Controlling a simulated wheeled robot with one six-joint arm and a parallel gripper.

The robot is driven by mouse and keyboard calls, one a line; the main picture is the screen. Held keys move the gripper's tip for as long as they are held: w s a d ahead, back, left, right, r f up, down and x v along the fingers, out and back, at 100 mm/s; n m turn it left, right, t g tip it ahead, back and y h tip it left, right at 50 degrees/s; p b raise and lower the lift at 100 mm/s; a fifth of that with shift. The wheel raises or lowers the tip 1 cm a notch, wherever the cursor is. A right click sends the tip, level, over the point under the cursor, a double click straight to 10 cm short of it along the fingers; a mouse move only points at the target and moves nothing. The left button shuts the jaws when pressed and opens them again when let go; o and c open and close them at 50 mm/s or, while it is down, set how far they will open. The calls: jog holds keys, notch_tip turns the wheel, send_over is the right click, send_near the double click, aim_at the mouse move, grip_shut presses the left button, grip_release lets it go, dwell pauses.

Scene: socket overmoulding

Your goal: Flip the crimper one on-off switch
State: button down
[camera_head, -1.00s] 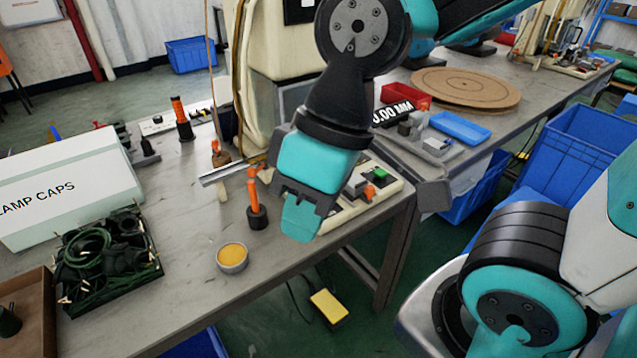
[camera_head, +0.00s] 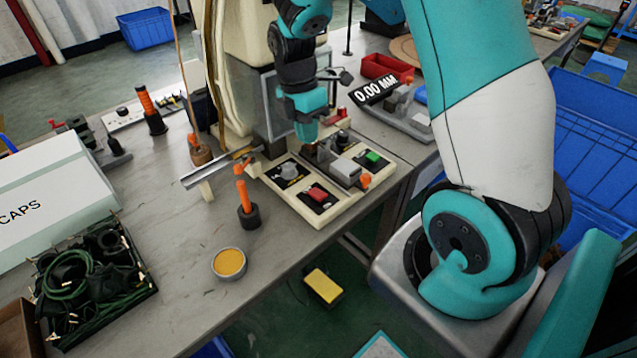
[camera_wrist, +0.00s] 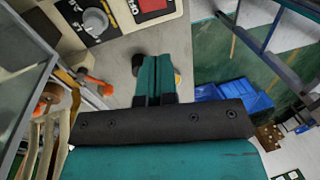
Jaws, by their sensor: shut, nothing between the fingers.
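The crimper (camera_head: 238,60) is a cream machine with a control base (camera_head: 322,213) at its foot. On the base are a grey dial knob (camera_head: 289,170), a red switch (camera_head: 318,192) on a black plate and a green button (camera_head: 373,157). My gripper (camera_head: 306,138) is shut and empty, above the back of the base behind the red switch. In the wrist view its closed teal fingers (camera_wrist: 156,62) lie side by side, with the red switch (camera_wrist: 152,5) partly cut off at the top edge and the dial knob (camera_wrist: 96,22) to its left. Which way the switch is set cannot be told.
An orange-handled tool (camera_head: 247,205) and a yellow-filled tin (camera_head: 229,263) stand left of the base. A metal chute (camera_head: 215,170) projects left. A gauge reading 0.00 MM (camera_head: 375,90) and a red tray (camera_head: 386,67) are behind right. The front table edge is clear.

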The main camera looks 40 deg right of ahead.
jog(key=p, duration=0.1)
send_near(320, 195)
jog(key=shift+n, duration=0.3)
jog(key=f, duration=0.3)
jog(key=s+f, duration=0.1)
jog(key=f, duration=0.3)
jog(key=shift+s+d+f, duration=0.1)
jog(key=shift+s+f, duration=0.1)
